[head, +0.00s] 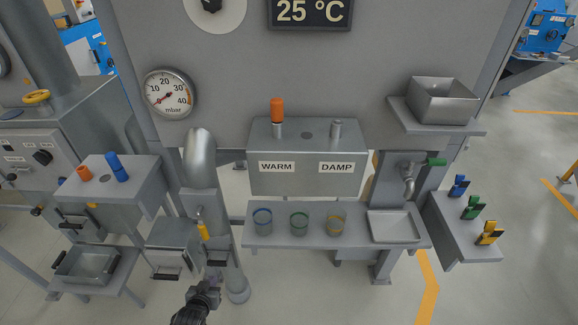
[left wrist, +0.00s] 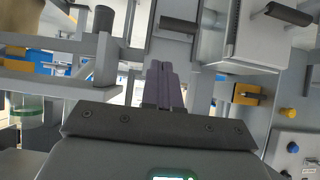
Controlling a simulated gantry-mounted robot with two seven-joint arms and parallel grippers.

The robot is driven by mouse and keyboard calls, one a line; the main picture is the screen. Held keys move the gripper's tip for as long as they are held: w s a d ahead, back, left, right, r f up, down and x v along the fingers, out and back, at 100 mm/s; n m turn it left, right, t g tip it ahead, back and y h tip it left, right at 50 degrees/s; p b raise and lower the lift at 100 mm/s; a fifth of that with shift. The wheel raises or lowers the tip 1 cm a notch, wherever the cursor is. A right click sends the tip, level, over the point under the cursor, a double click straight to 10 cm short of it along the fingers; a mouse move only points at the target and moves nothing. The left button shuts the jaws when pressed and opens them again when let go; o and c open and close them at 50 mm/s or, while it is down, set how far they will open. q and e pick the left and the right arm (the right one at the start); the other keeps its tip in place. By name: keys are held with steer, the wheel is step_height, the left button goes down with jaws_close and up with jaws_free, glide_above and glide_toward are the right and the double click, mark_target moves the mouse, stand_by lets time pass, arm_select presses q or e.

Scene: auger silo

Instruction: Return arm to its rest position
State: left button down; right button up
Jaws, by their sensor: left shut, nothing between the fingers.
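My left gripper (head: 214,279) is at the lower middle of the head view, just below the grey auger housing and its dark handle (head: 219,263). Its fingers show close together in the left wrist view (left wrist: 160,84), with nothing between them. A yellow-orange lever (head: 203,231) is on the pipe above the gripper; a yellow part also shows at the right of the wrist view (left wrist: 247,95). I cannot tell whether the gripper touches the housing. My right gripper is in neither view.
A shelf (head: 280,236) holds three glass beakers and a metal tray (head: 394,227). A grey box with a dark handle (head: 172,246) stands left of the gripper. A metal bin (head: 86,265) is further left. Blue, green and yellow clips (head: 472,207) stand on the right shelf. Open floor lies below the shelf.

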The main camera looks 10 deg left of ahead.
arm_select(q)
steer(key=s+d+g+h+p, duration=0.1)
steer(key=s+d, duration=0.4)
steer(key=s, duration=0.6)
steer(key=s+d+r+m+g+h, duration=0.1)
steer(key=s+d+r+m+g, duration=0.45)
steer(key=s+r, duration=0.9)
step_height(320, 180, up, 38)
steer(key=d+n+p, duration=0.1)
steer(key=p, duration=3.7)
steer(key=shift+d+r+g, duration=0.15)
steer(key=shift+d+g, duration=0.2)
